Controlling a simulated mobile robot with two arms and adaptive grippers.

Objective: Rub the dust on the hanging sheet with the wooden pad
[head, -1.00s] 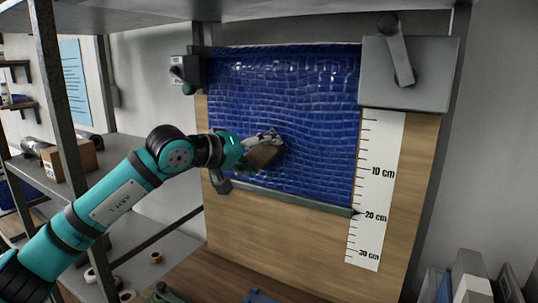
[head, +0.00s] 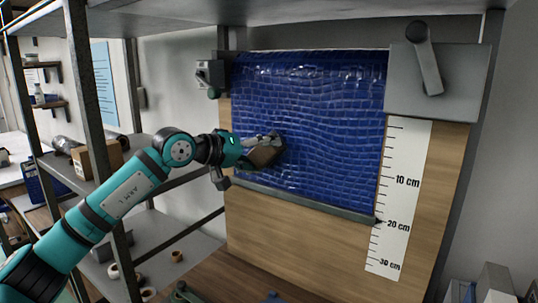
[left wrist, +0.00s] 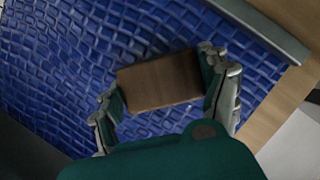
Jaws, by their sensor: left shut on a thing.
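The blue hanging sheet (head: 325,115) has a tile-like pattern and hangs in front of a wooden board, with a grey bar (head: 300,201) along its lower edge. My left gripper (head: 262,147) is shut on the brown wooden pad (head: 266,155) at the sheet's lower left part. In the left wrist view the pad (left wrist: 160,82) sits between both fingers, in front of the sheet (left wrist: 60,50). I cannot tell whether the pad touches the sheet. I cannot make out dust on the sheet. My right gripper is not in view.
A white centimetre scale (head: 400,195) runs down the board to the right of the sheet. A grey box with a crank (head: 437,90) is at its upper right. A metal shelf with a cardboard box (head: 97,160) stands at the left. Several rings lie on the lower shelf.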

